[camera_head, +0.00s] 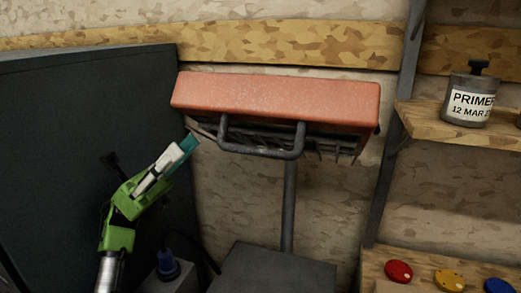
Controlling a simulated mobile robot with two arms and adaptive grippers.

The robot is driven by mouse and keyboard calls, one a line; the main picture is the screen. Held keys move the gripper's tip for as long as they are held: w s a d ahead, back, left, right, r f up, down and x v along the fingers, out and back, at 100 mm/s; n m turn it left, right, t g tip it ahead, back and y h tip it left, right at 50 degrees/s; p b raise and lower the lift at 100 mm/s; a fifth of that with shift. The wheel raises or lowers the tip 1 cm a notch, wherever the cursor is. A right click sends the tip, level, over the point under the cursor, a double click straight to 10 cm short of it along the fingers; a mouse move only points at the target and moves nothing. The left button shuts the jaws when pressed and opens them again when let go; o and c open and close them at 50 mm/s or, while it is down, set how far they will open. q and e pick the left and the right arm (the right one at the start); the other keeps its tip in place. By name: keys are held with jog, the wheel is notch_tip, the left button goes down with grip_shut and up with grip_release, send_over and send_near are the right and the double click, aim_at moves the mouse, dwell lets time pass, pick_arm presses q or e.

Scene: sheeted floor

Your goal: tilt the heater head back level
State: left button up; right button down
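The heater head (275,98) is a red-orange box on a grey post (289,205). It is tilted, with its dark grille (330,143) showing along the lower front edge. A grey U-shaped handle (262,150) sticks out at the front below the red cover. My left gripper (188,143), green with white and teal finger parts, is at the left of the head, just below its lower left corner. It points up and right and looks apart from the handle. I see it side-on, so its opening is unclear. My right gripper is not in view.
A dark panel (75,120) stands close at the left. A grey box (270,272) is at the post's foot, and a blue plug with a cable (167,266) is left of it. At right are a wooden shelf (455,123) with a primer can (469,98), and coloured buttons (399,271).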

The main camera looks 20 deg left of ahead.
aim_at(256, 151)
pick_arm(q)
jog(key=d+p, duration=0.1)
jog(key=d, duration=0.3)
jog(key=d+r+p, duration=0.1)
jog(key=d+p, duration=0.1)
jog(key=d, duration=0.2)
jog(key=d+p, duration=0.2)
jog(key=d, duration=0.2)
jog(key=shift+s+d+r, duration=0.1)
jog(key=shift+d+r, duration=0.15)
jog(key=shift+d, duration=0.05)
jog(key=shift+d+r+p, duration=0.3)
jog(key=shift+d+r, duration=0.05)
jog(key=shift+d, duration=0.1)
grip_shut()
